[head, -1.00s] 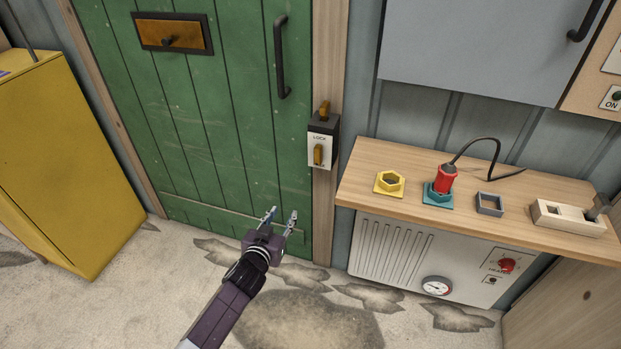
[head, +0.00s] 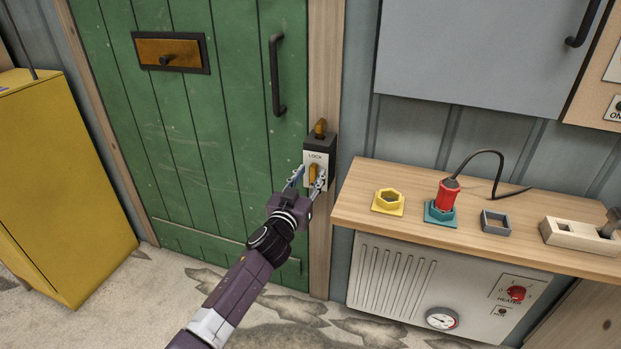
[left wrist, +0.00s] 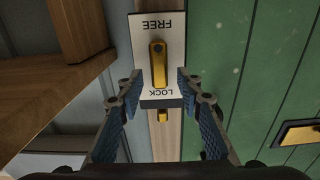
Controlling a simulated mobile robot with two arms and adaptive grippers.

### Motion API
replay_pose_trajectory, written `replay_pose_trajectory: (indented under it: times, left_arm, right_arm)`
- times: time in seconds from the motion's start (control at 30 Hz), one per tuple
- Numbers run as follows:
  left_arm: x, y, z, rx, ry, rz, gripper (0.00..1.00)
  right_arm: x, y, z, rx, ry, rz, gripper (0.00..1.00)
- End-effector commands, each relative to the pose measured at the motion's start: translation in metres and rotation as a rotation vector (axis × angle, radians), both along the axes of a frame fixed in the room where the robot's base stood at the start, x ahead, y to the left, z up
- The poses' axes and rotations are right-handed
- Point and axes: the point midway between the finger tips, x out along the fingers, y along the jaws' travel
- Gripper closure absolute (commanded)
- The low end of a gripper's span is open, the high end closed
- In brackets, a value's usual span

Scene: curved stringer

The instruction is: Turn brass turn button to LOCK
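The brass turn button (head: 313,174) sits on a white plate (head: 316,158) on the wooden door post, right of the green door. In the left wrist view the turn button (left wrist: 158,64) stands in line with the post, between the words FREE and LOCK, which appear upside down. My left gripper (head: 307,178) is open in front of the plate. In the left wrist view its blue-padded fingers (left wrist: 158,85) are on either side of the button, with a gap on each side. The button is not gripped. My right gripper is not in view.
A dark block with a brass piece (head: 320,128) tops the plate. The green door (head: 200,130) has a dark handle (head: 276,75). A wooden shelf (head: 365,200) holding colored sockets juts out at the right. A yellow cabinet (head: 65,190) stands left.

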Motion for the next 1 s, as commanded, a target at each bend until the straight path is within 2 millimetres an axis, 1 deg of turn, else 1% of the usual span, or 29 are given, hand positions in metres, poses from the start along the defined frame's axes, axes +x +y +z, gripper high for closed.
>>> replay_pose_trajectory:
  times: [0.1,0.37,0.67,0.7,1.0]
  left_arm:
    - [0.0043,-0.0018,0.0001,-0.001,0.0,0.0,0.67]
    - [0.0049,-0.0019,0.0003,-0.001,0.0,0.0,0.67]
    - [0.0047,-0.0016,0.0,0.0,0.001,0.0,0.99]
    - [0.0047,-0.0017,0.0,0.0,0.001,0.0,1.0]
    - [0.0045,-0.0021,-0.0003,0.022,-0.006,0.0,1.0]
  right_arm:
    - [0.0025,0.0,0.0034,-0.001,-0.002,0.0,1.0]
    - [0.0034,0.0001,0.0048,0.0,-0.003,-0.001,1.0]
    - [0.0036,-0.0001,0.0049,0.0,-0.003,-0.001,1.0]
    - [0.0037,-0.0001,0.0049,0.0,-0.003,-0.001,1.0]
    - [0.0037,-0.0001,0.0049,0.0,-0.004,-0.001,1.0]
